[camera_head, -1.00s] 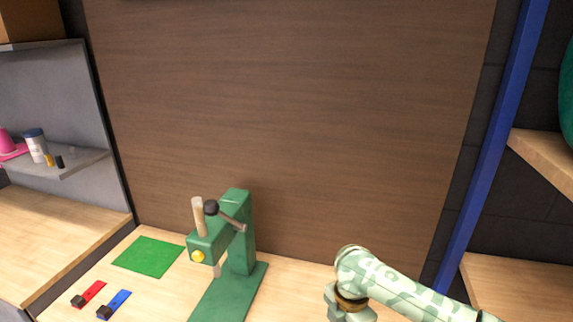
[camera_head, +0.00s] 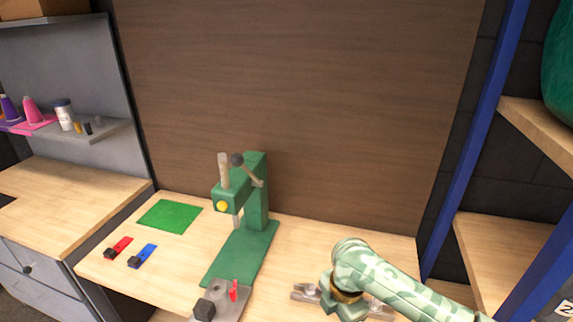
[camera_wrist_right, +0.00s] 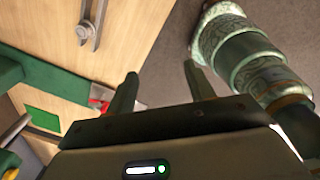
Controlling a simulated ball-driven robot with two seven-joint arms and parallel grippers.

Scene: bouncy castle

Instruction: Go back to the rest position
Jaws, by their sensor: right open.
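My right arm enters the head view from the lower right. Its wrist is bent down over the front of the workbench (camera_head: 320,245), and its fingers are hidden there. In the right wrist view my right gripper (camera_wrist_right: 160,82) has its two fingers spread apart, with nothing between them. My left gripper is in neither view.
A green press (camera_head: 257,200) stands on the bench. A green mat (camera_head: 169,216), red clip (camera_head: 121,245) and blue clip (camera_head: 143,256) lie left. A grey metal piece (camera_head: 305,293) lies near my right wrist. Shelves flank both sides; a blue post (camera_head: 470,150) rises right.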

